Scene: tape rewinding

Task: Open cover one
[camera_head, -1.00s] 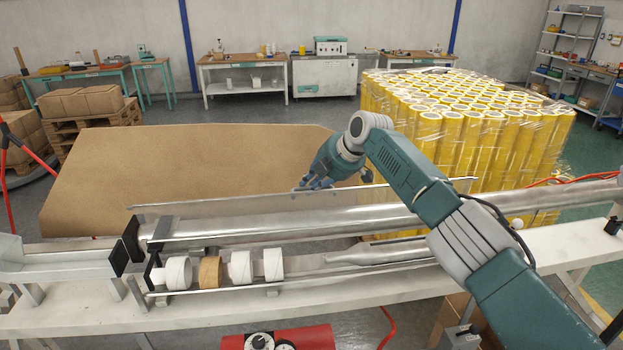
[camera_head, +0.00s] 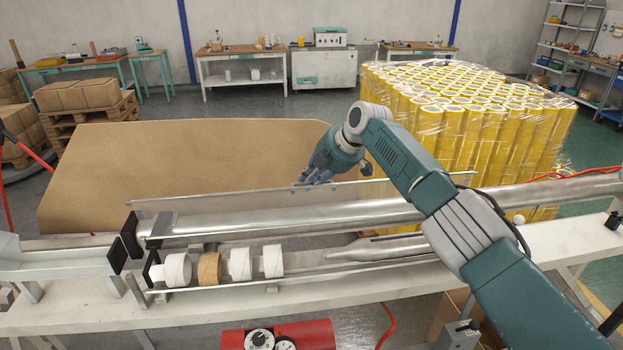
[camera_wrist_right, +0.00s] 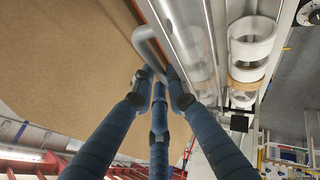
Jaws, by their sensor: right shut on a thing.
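The long metal cover (camera_head: 225,198) runs along the back of the machine and stands tilted up behind the shiny tube (camera_head: 290,221). My right gripper (camera_head: 314,184) reaches over to the cover's far side, near its middle. In the right wrist view its blue fingers (camera_wrist_right: 159,82) are shut around a grey curved handle (camera_wrist_right: 148,38) beside the metal edge. The contact is partly hidden by the fingers. My left gripper is not in view.
Several white rolls and one brown roll (camera_head: 210,269) sit on the front rod. A large brown cardboard sheet (camera_head: 180,150) lies behind the machine. Wrapped yellow rolls (camera_head: 500,145) stand at the back right. A red box with dials (camera_head: 310,335) is in front.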

